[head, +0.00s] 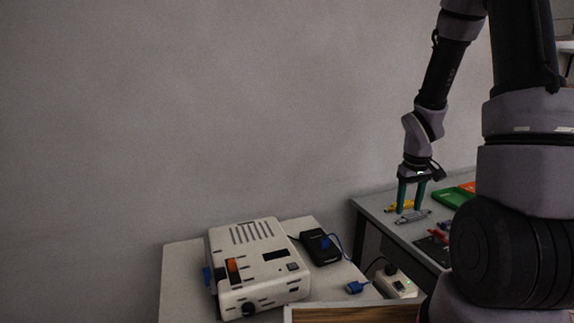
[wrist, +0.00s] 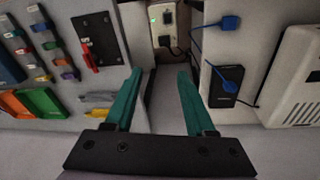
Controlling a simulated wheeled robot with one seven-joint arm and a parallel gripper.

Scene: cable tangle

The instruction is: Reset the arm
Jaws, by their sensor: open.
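My gripper (head: 411,195) hangs at the right in the head view, with its two teal fingers pointing down above the left edge of the grey workbench (head: 364,207). The wrist view also shows my gripper (wrist: 160,85), with its fingers apart and nothing between them. Below it in that view is the gap between the two tables. My arm reaches down from the top right of the head view, and its near links hide part of the workbench.
A white box device (head: 258,268) and a black adapter (head: 320,247) with a blue plug stand on the left table (head: 180,265). A blue connector (head: 356,287) lies near its edge. A white power strip (head: 395,284) sits between the tables. Yellow pliers (head: 399,207) and colored bins (head: 453,197) are on the workbench.

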